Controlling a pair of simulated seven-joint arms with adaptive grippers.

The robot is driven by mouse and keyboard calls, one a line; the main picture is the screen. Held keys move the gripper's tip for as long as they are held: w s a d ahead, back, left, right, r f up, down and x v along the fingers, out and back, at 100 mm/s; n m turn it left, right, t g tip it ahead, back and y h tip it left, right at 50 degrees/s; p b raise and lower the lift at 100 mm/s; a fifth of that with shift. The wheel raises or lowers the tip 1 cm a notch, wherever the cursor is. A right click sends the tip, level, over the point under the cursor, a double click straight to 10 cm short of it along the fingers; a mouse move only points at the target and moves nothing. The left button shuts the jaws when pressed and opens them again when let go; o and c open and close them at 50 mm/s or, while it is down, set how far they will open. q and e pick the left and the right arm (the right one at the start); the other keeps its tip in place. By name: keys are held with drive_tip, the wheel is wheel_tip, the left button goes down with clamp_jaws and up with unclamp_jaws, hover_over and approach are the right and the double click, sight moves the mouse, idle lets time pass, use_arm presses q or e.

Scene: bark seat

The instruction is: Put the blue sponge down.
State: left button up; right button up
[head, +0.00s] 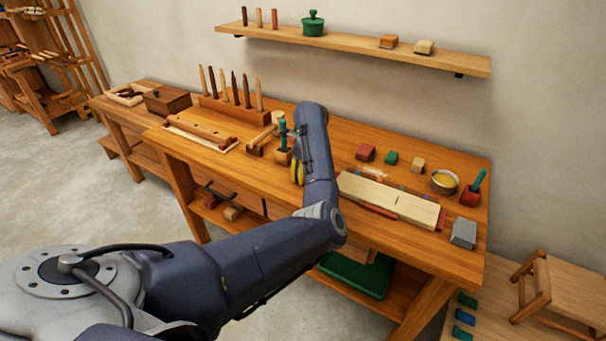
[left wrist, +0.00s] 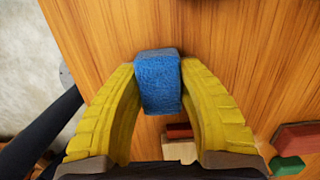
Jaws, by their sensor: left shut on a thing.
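The blue sponge (left wrist: 159,85) is a small rough-textured block between the two curved yellow fingers of my left gripper (left wrist: 158,72) in the left wrist view. The fingers are shut on its two sides. Below it is the wooden top of the workbench (head: 408,150); I cannot tell whether the sponge touches it. In the head view my left gripper (head: 297,172) shows only as a bit of yellow beside my forearm, over the middle of the bench, and I cannot make out the sponge there. My right gripper is not in view.
Red (head: 365,153), green (head: 391,158) and pale wooden (head: 417,164) blocks stand right of my arm. A pale board (head: 390,198), a bowl (head: 444,182) and a grey block (head: 464,233) lie further right. A tool rack (head: 234,108) stands left. Bare bench shows between.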

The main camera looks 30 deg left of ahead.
use_arm(q)
drive_tip(key=shift+f, duration=0.2)
drive_tip(key=o, duration=1.1)
drive_tip(key=shift+c, duration=0.2)
drive_tip(key=shift+r, duration=0.15)
wheel_tip(320, 180, up, 12)
drive_tip(key=d, duration=0.1)
drive_tip(key=shift+d, duration=0.2)
